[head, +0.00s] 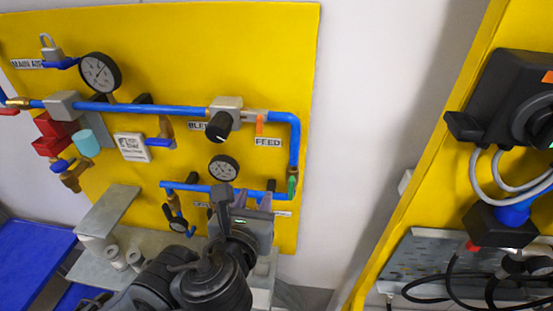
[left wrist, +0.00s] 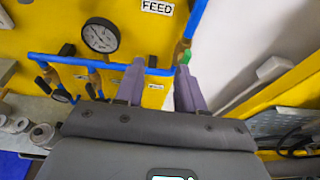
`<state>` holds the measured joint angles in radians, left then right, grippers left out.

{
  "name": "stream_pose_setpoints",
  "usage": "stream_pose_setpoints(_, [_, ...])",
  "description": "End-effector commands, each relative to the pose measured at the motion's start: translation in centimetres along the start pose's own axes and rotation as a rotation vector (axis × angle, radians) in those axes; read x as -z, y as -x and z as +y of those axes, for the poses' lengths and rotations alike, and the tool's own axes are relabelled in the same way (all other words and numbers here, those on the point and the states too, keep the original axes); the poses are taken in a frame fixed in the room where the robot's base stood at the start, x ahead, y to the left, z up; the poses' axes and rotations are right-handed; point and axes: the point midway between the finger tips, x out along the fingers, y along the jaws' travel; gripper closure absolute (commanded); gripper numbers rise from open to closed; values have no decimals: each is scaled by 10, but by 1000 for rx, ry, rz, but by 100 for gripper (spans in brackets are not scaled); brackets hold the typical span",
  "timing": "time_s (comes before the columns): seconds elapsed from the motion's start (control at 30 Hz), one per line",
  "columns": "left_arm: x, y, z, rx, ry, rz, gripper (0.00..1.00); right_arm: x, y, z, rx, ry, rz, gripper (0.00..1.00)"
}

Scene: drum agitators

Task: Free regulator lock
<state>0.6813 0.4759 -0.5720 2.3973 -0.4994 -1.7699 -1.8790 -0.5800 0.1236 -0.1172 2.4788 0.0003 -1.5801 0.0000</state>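A yellow panel (head: 200,50) carries blue pipes and fittings. A grey block with a black knob (head: 219,125), which looks like a regulator, sits on the upper pipe left of the FEED label (head: 268,142). No separate lock can be made out on it. A grey padlock-like piece (head: 50,48) hangs at the upper left near the MAIN AIR label. My left gripper (head: 253,199) is in front of the lower pipe, below the knob. In the left wrist view (left wrist: 160,88) its two purple fingers stand apart with nothing held between them. My right gripper is not seen.
Gauges sit at the upper left (head: 100,72) and above the lower pipe (head: 223,168). A grey shelf (head: 108,212) juts out at lower left. A second yellow panel with a black unit (head: 500,95) and cables stands right. White wall lies between.

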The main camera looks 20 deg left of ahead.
Motion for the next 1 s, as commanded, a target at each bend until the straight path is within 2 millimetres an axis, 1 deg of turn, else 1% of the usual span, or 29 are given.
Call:
stream_pose_setpoints(0.03, [-11, 0, 2, -6, -7, -65, 62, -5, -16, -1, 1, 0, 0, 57])
stream_pose_setpoints(0.1, [-32, 5, 3, -11, -11, -132, 62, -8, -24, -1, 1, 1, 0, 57])
stream_pose_setpoints(0.2, [-55, 13, 6, -17, -9, -206, 62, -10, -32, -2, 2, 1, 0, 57])
stream_pose_setpoints(0.3, [-72, 20, 8, -21, -3, -255, 62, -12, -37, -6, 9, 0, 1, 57])
stream_pose_setpoints(0.47, [-84, 21, 9, -21, 2, -287, 62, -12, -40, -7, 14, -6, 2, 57])
stream_pose_setpoints(0.57, [-88, 12, 9, -22, 1, -288, 62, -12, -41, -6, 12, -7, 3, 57])
stream_pose_setpoints(0.67, [-92, -1, 10, -23, 3, -288, 62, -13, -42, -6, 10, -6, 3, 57])
stream_pose_setpoints(0.9, [-102, -39, 11, -23, 3, -287, 62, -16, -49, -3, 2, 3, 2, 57])
stream_pose_setpoints(1.0, [-107, -53, 11, -22, 3, -288, 62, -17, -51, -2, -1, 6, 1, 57])
